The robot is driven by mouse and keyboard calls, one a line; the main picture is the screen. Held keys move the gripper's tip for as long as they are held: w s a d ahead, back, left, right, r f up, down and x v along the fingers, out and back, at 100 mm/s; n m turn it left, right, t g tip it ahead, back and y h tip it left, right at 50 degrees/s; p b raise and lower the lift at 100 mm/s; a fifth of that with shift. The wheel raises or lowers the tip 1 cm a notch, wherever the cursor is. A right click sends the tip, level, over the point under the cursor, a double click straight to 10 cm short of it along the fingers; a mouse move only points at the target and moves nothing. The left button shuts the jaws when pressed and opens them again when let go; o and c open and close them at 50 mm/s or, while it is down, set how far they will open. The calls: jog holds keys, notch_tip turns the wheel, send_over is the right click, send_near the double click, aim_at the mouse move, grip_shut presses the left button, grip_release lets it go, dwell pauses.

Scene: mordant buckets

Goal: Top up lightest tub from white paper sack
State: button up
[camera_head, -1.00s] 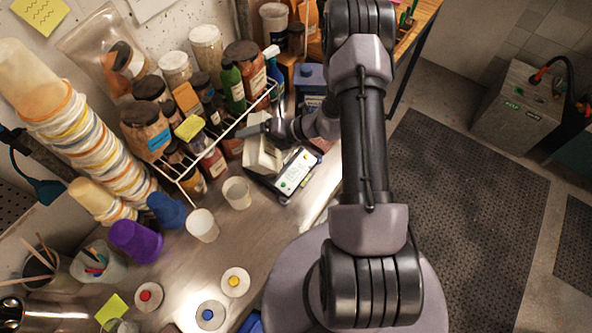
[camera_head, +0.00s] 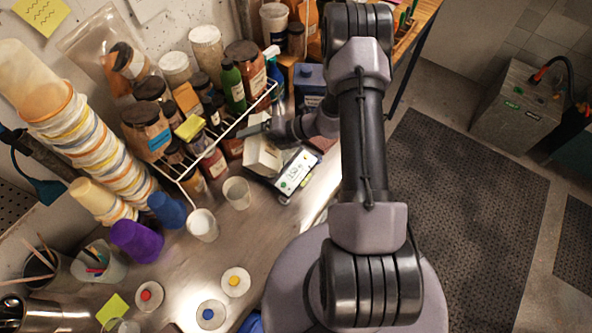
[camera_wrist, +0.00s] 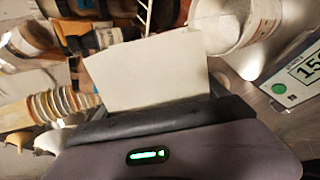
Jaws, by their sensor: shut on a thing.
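The white paper sack (camera_head: 262,158) is in my gripper (camera_head: 268,133), held tilted over the scale's left side; it fills the middle of the wrist view (camera_wrist: 145,72). My gripper is shut on it, fingertips mostly hidden. The black scale (camera_head: 285,196) has a lit display (camera_head: 296,170); in the wrist view the display (camera_wrist: 308,68) is cut off, starting with "15". A whitish tub (camera_wrist: 240,35) shows beside the sack there; whether it stands on the scale is unclear. Two pale tubs (camera_head: 237,194) (camera_head: 202,226) stand on the bench left of the scale.
A white wire rack (camera_head: 228,130) with jars and bottles stands behind the sack. Purple (camera_head: 136,241) and blue (camera_head: 166,210) cups and a leaning cup stack (camera_head: 95,140) are left.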

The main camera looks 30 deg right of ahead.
jog(key=shift+f, duration=0.1)
dwell(0.5)
jog(key=shift+w+d+f, duration=0.1)
jog(key=shift+w+f, duration=0.05)
jog(key=shift+f, duration=0.1)
dwell(0.8)
jog(key=shift+f+m+g, duration=0.2)
jog(key=shift+m+g, duration=0.1)
jog(key=shift+w+y, duration=0.1)
jog(key=shift+y, duration=0.2)
dwell(0.7)
dwell(0.6)
jog(key=shift+d+r+m+g, duration=0.1)
jog(key=shift+m+g, duration=0.2)
jog(key=shift+w, duration=0.1)
dwell(0.6)
